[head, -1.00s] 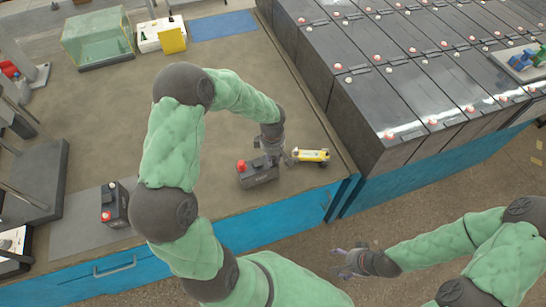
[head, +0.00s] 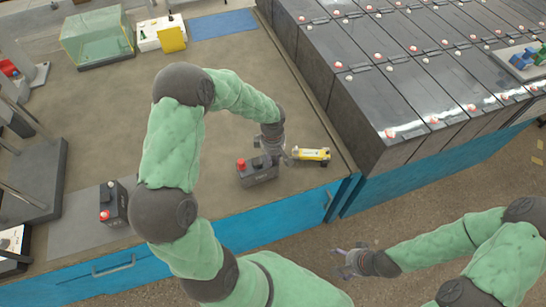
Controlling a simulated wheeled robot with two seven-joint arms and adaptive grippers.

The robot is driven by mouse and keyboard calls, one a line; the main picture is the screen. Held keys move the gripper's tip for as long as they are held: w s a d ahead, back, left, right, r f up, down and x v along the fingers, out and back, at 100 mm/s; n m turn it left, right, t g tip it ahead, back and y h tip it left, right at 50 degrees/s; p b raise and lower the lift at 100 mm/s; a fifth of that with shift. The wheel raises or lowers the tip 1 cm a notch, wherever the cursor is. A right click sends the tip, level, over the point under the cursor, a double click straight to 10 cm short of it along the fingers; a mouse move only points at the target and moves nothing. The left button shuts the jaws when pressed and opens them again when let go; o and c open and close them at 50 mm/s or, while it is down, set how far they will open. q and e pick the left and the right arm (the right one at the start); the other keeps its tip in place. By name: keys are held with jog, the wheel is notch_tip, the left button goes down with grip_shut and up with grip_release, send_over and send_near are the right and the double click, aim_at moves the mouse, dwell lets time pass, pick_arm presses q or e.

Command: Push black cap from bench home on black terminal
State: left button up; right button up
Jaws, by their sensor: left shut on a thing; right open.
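A small dark battery (head: 259,174) stands on the bench near its front right corner, with a red cap (head: 241,164) on its left end. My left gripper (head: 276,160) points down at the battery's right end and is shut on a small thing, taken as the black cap. The fingers hide that cap and the black terminal, so I cannot tell whether the cap is seated. My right gripper (head: 348,262) is open and empty, over the floor in front of the bench.
A yellow and white tool (head: 312,154) lies just right of my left gripper. Another small battery (head: 113,205) stands on the bench at the left. Rows of large dark batteries (head: 375,97) stand right of the bench. The bench middle (head: 110,120) is clear.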

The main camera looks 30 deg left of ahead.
pick_arm(q)
jog(key=o, duration=1.3)
jog(key=shift+o, duration=0.2)
jog(key=shift+r, duration=0.15)
jog(key=shift+r+p, duration=1.75)
jog(key=shift+r, duration=1.6)
